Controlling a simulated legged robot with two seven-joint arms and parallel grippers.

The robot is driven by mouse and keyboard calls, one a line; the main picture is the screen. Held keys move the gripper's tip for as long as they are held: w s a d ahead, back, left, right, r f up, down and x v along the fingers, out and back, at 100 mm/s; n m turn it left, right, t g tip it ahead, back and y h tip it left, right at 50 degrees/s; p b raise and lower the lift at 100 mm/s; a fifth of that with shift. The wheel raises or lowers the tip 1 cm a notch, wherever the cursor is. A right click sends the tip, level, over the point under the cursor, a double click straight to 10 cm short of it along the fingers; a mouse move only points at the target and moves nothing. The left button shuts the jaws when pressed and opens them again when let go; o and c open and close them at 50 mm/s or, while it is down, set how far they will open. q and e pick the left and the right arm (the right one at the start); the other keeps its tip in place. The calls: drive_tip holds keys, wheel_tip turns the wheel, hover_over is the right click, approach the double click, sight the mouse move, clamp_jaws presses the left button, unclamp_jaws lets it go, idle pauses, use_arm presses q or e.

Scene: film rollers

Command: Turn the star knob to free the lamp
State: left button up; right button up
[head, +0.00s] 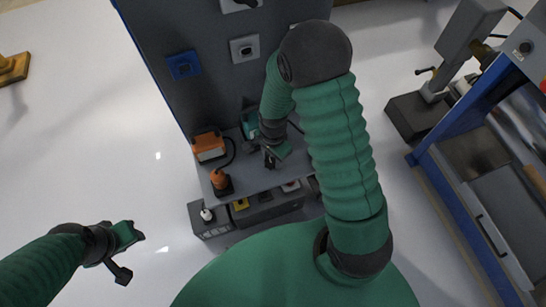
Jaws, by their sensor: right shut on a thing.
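My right gripper (272,156) is over the grey shelf of the dark panel stand, shut on a small dark part that is mostly hidden by the jaws. It appears to be the star knob, but its star shape cannot be made out. An orange box with a pale face (208,147), which looks like the lamp, stands on the shelf to the left with a dark cable. A teal thing (249,122) sits just behind my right gripper, partly covered. My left gripper (130,254) is open and empty over the floor at the lower left.
The dark upright panel (205,95) carries a blue socket plate (183,65) and a grey one (245,48). An orange-topped thing (220,181) stands at the shelf's front left. Low bins (210,222) sit below. A blue-framed bench (480,200) is at right.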

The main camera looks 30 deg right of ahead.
drive_tip(key=shift+d, duration=0.25)
drive_tip(key=shift+c, duration=1.1)
drive_tip(key=shift+a, duration=0.15)
clamp_jaws()
drive_tip(key=shift+a, duration=0.35)
use_arm(q)
drive_tip(key=shift+w+a, duration=0.1)
drive_tip(key=shift+a, duration=0.1)
